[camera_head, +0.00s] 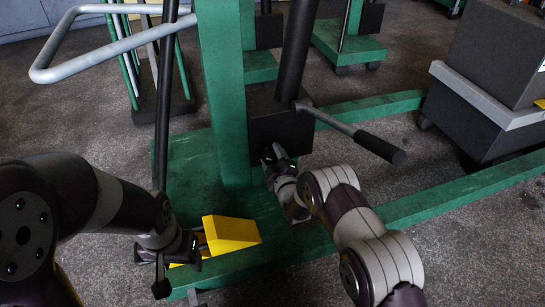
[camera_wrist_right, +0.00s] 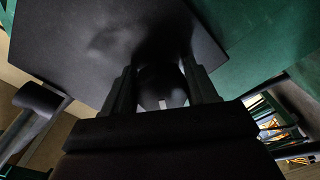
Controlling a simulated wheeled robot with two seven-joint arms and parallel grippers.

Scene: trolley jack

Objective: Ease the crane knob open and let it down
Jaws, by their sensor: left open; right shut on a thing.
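The green crane (camera_head: 223,90) stands upright on its green base, with a black block (camera_head: 305,135) low on its post. My right gripper (camera_head: 277,157) is at the lower front of this block. In the right wrist view its two fingers (camera_wrist_right: 162,92) are shut on a dark round knob (camera_wrist_right: 163,78) that sticks out from the block's face. The knob is in shadow, and its turn cannot be read; in the head view my gripper hides it. My left gripper (camera_head: 178,262) is open, low at the near left of the base, beside a yellow wedge (camera_head: 232,233).
A lever with a black grip (camera_head: 380,149) juts right from the block, above my right arm. A grey tube handle (camera_head: 100,53) is at upper left. Green legs (camera_head: 460,193) run right along the floor. A dark grey box cart (camera_head: 480,110) stands at right.

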